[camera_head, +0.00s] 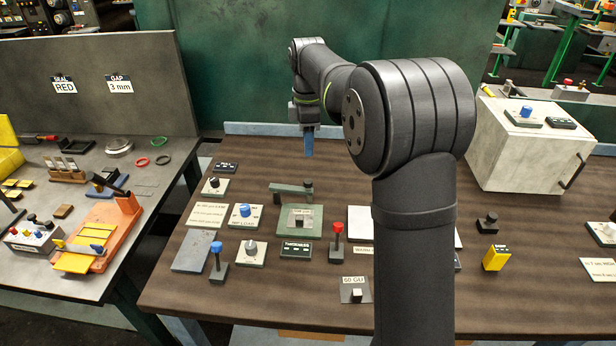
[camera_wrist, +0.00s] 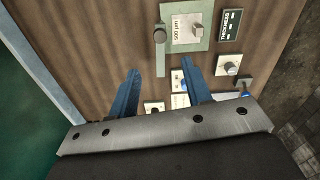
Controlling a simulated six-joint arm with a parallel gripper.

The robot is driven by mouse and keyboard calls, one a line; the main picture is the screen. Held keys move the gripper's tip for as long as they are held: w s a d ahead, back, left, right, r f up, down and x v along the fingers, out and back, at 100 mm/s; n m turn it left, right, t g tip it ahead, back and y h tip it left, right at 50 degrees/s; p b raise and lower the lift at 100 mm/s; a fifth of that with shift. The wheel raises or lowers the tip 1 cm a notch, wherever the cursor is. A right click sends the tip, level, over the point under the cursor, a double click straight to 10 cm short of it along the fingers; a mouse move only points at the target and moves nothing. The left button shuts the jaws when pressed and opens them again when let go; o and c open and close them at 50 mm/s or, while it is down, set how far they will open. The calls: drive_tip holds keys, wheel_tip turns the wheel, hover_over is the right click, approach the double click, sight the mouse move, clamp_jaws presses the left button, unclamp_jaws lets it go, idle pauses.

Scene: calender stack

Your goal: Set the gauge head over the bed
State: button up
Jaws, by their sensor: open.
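The gauge bed is a pale green square plate (camera_head: 299,221) with a small grey block on it, in the middle of the near table. It also shows in the wrist view (camera_wrist: 204,41) with a "500 µm" label. The gauge head is a grey-green bar (camera_head: 285,189) with a dark round knob at its right end. The bar lies along the bed's far edge, beside the bed and not across it. My gripper (camera_head: 308,153) has blue fingers, is open and empty, and hangs above and behind the bar.
A red-topped lever (camera_head: 337,238) and a blue-topped lever (camera_head: 217,256) stand in front. A blue-knob panel (camera_head: 244,214) and dark-knob panel (camera_head: 214,187) sit left. A white cabinet (camera_head: 525,150) stands right. My arm hides part of the table centre.

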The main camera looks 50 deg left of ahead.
sight(308, 181)
wheel_tip(308, 181, down, 12)
drive_tip(key=shift+f, duration=0.1)
idle(0.4)
clamp_jaws()
